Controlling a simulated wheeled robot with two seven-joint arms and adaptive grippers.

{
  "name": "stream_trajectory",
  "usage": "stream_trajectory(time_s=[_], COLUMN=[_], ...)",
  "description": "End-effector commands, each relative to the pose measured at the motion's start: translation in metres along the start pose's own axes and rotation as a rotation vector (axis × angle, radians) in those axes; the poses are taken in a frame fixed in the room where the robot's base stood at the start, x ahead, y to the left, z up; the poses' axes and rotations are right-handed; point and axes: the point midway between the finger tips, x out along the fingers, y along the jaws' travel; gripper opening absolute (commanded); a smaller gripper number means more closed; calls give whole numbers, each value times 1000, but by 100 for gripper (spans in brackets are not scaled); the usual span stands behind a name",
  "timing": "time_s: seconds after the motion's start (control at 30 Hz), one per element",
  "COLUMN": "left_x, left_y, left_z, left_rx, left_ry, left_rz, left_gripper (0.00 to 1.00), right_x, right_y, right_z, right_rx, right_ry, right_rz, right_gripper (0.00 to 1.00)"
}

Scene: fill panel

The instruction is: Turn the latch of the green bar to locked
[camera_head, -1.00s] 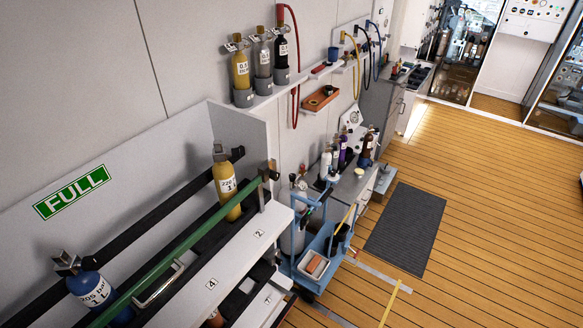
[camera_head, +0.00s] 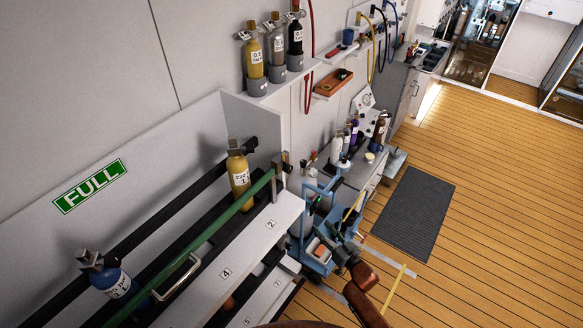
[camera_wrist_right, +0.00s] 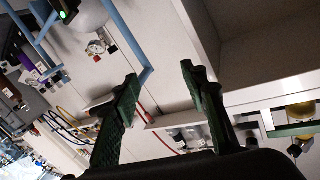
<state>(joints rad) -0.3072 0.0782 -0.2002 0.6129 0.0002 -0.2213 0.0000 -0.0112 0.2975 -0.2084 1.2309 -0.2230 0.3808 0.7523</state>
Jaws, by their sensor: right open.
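The green bar (camera_head: 215,222) runs across the front of the FULL rack, in front of a yellow cylinder (camera_head: 239,178) and a blue cylinder (camera_head: 115,284). A metal handle (camera_head: 182,277) is fixed to the bar. The latch (camera_head: 283,166) is a small block at the bar's far right end; its exact setting is too small to tell. My right gripper (camera_head: 347,254) is low, to the right of the rack and below the latch in the picture, clear of the bar. In the right wrist view its two green fingers (camera_wrist_right: 160,100) are apart with nothing between them. My left gripper is out of view.
A blue cart (camera_head: 318,262) stands just right of the rack, close to my right gripper. A wall shelf (camera_head: 258,88) with several cylinders is above. A counter (camera_head: 365,170) with bottles is beyond the cart. The wooden floor at right is clear around a dark mat (camera_head: 412,215).

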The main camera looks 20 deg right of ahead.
Motion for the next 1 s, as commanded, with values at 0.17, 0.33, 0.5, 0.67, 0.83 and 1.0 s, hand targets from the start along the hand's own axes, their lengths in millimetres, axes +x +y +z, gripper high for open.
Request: stream_trajectory(time_s=[0.17,0.33,0.5,0.67,0.83,1.0], left_x=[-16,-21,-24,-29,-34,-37], left_y=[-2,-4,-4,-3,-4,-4], left_z=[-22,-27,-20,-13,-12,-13], left_rx=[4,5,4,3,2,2], left_ry=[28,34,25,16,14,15], left_rz=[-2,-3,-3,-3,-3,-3], left_gripper=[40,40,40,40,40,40], right_x=[27,24,28,48,71,85], right_y=[-74,-120,-136,-145,-155,-160], right_z=[-155,-227,-248,-257,-265,-270], right_rx=[39,61,67,69,68,68], right_ry=[228,325,350,351,349,348], right_rz=[-235,-381,-426,-425,-423,-421], right_gripper=[40,40,40,40,40,40])
